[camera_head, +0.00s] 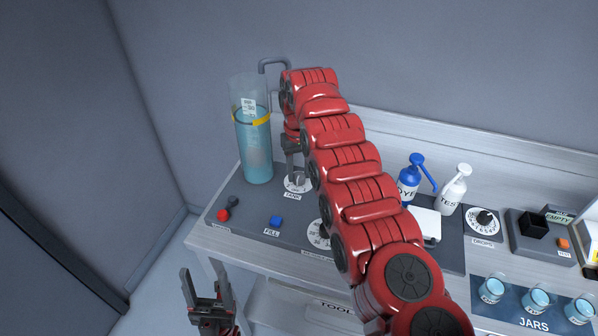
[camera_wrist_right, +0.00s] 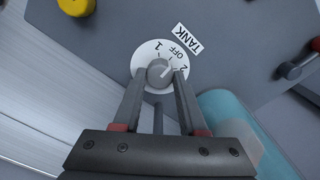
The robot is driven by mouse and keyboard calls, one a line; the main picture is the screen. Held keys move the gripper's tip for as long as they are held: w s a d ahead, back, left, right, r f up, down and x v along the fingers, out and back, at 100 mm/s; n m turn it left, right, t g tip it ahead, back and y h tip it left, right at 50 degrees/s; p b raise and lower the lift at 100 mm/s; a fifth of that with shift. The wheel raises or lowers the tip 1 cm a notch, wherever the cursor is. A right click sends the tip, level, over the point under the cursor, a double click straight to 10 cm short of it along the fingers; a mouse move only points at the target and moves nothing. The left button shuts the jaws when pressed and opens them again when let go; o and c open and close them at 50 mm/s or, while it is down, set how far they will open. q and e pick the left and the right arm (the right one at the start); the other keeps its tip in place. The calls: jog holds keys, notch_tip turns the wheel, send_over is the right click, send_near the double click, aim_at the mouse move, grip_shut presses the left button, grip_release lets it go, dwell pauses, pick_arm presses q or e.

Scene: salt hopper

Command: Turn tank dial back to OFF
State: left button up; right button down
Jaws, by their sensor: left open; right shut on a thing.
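The tank dial (camera_head: 289,185) is a white disc on the grey panel, beside the TANK label and at the foot of the tall water tank (camera_head: 257,155). In the right wrist view, the dial (camera_wrist_right: 143,52) shows marks 1, OFF and 2 around a grey knob. A pale pointer line on the knob leans toward the OFF and 2 side; I cannot tell its exact mark. My right gripper (camera_head: 295,172) points down at the dial, and its fingers (camera_wrist_right: 162,78) are shut on the knob. My left gripper (camera_head: 206,286) is open and empty at the table's front left.
A red-knobbed lever (camera_head: 224,213) and a blue FILL button (camera_head: 276,221) lie in front of the tank. My right arm covers the middle of the table. A blue bottle (camera_head: 408,183), a white bottle (camera_head: 452,190), another dial (camera_head: 485,220) and jars (camera_head: 536,300) stand to the right.

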aim_at(299, 175)
dwell(0.4)
jog(key=shift+c, duration=2.2)
grip_release()
jog(key=shift+r, duration=0.15)
notch_tip(299, 175, up, 17)
jog(key=p, duration=1.6)
